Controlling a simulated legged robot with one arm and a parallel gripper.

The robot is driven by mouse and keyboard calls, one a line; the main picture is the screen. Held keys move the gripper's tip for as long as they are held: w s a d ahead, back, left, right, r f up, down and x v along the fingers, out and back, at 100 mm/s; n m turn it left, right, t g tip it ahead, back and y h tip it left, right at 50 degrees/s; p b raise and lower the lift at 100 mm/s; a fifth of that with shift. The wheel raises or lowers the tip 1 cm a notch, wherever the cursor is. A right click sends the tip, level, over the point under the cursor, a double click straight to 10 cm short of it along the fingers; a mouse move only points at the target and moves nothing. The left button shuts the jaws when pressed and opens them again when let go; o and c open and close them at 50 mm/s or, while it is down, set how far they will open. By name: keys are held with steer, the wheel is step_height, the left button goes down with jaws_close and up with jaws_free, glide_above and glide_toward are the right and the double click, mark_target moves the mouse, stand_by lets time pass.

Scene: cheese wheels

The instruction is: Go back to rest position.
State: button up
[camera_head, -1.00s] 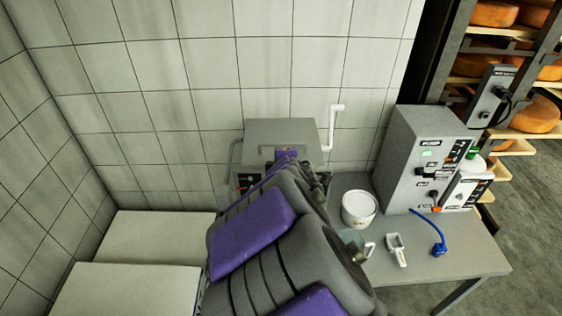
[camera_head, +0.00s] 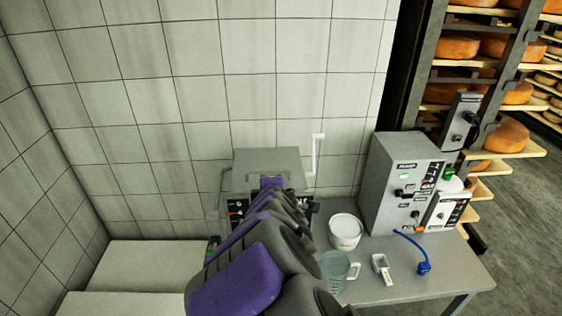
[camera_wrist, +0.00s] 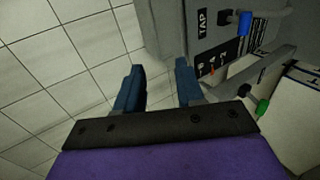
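My gripper shows in the wrist view (camera_wrist: 158,88) with its two blue fingers apart and nothing between them. Past the fingers are white wall tiles and the side of a grey box with a black panel marked TAP (camera_wrist: 215,45). In the head view my grey and purple arm reaches up from the bottom middle toward the grey machine (camera_head: 270,165) at the wall. The arm hides part of that machine's front. The fingertips cannot be made out in the head view.
On the grey table (camera_head: 465,277) stand a white tub (camera_head: 345,232), a clear jug (camera_head: 336,270), a small white tool (camera_head: 382,268), a blue-handled cable (camera_head: 424,268) and a grey power box (camera_head: 385,185). Cheese shelves (camera_head: 545,150) stand at right. White blocks (camera_head: 150,255) lie at left.

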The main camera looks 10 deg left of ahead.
steer(key=s+d+f+m+g+h, duration=0.15)
steer(key=s+d+m, duration=0.25)
steer(key=d, duration=0.4)
steer(key=s+d+f+m+g+h, duration=0.1)
steer(key=s+d+m+g+h, duration=0.15)
steer(key=s+d+m, duration=0.4)
steer(key=s+d+f+m+g+h, duration=0.1)
steer(key=s+d+m+g, duration=0.15)
steer(key=d, duration=0.65)
steer(key=s+d+f+m+g+y, duration=0.1)
steer(key=s+m+g, duration=0.6)
steer(key=s, duration=1.8)
steer(key=shift+d+f+m+y, duration=0.2)
steer(key=shift+d+m+y, duration=0.1)
steer(key=shift+d+y, duration=0.45)
steer(key=shift+d, duration=0.1)
steer(key=shift+a, duration=0.3)
steer(key=shift+d, duration=0.15)
